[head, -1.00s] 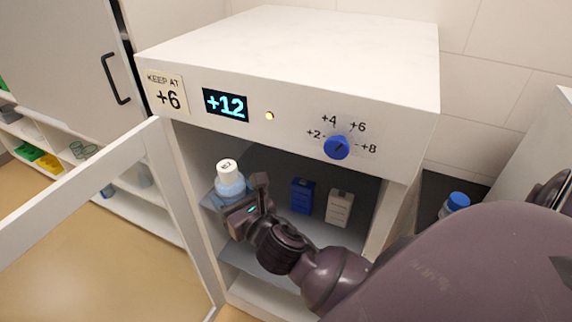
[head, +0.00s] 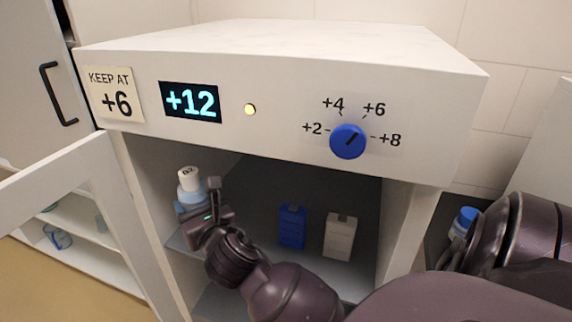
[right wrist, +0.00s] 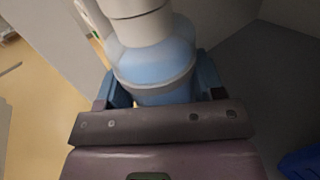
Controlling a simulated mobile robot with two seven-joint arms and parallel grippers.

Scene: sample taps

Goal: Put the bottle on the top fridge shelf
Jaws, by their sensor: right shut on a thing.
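The bottle (head: 188,181) has a white cap with a small label and a clear body with blue liquid. It is at the left side of the fridge's opening, at the level of the top shelf (head: 310,270). My right gripper (head: 203,205) is shut on the bottle, which looks upright. In the right wrist view the bottle (right wrist: 150,65) stands between the two blue-padded fingers. The gripper hides its lower part in the head view, so I cannot tell whether its base touches the shelf. My left gripper is not in view.
A blue carton (head: 292,226) and a white carton (head: 340,237) stand on the shelf to the right. The open fridge door (head: 105,190) is at left. The display (head: 190,102) reads +12, beside a lit lamp and blue dial (head: 348,141). Another blue-capped bottle (head: 463,222) stands outside, right.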

